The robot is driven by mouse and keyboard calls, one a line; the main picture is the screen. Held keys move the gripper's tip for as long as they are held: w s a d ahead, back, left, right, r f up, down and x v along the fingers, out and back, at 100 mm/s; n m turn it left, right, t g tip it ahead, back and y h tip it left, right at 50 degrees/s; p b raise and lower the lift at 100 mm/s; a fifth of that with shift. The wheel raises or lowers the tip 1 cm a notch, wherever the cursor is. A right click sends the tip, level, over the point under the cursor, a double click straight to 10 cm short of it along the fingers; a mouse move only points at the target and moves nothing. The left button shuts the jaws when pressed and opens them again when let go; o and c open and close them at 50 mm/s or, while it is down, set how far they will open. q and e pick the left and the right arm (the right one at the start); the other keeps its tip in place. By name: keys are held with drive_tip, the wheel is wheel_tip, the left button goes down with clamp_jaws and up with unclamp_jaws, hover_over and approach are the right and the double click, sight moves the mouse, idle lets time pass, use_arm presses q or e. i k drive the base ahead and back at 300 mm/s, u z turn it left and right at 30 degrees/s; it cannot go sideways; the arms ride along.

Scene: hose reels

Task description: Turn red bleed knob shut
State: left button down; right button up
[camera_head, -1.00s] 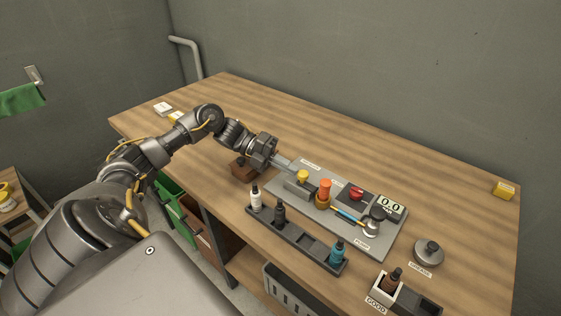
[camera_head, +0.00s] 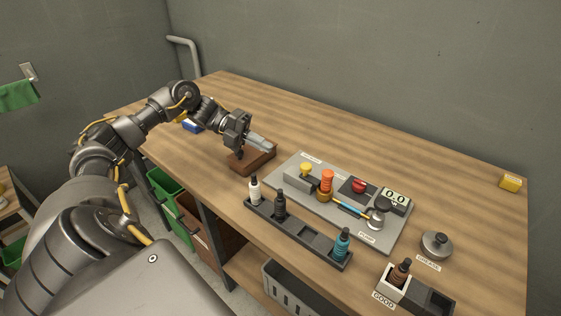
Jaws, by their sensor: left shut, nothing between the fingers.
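The red knob (camera_head: 359,186) sits on a dark block at the back of the grey test plate (camera_head: 302,208), beside a display reading 0.0 (camera_head: 394,198). How far it is turned is too small to tell. An orange-red knob (camera_head: 327,180) stands on a brass fitting left of it, and a yellow knob (camera_head: 306,170) stands further left. My left gripper (camera_head: 272,148) is shut and empty, above a brown block (camera_head: 253,160) left of the plate and apart from all the knobs. My right gripper is not in view.
A dark rack (camera_head: 305,240) with white, black and teal bottles lies along the front of the plate. A round grease pot (camera_head: 436,246) and a tray marked GOOD (camera_head: 393,289) stand at the right.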

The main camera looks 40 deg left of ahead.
sight(359, 185)
drive_tip(key=z, duration=0.05)
drive_tip(key=k, duration=1)
drive_tip(key=u, duration=0.05)
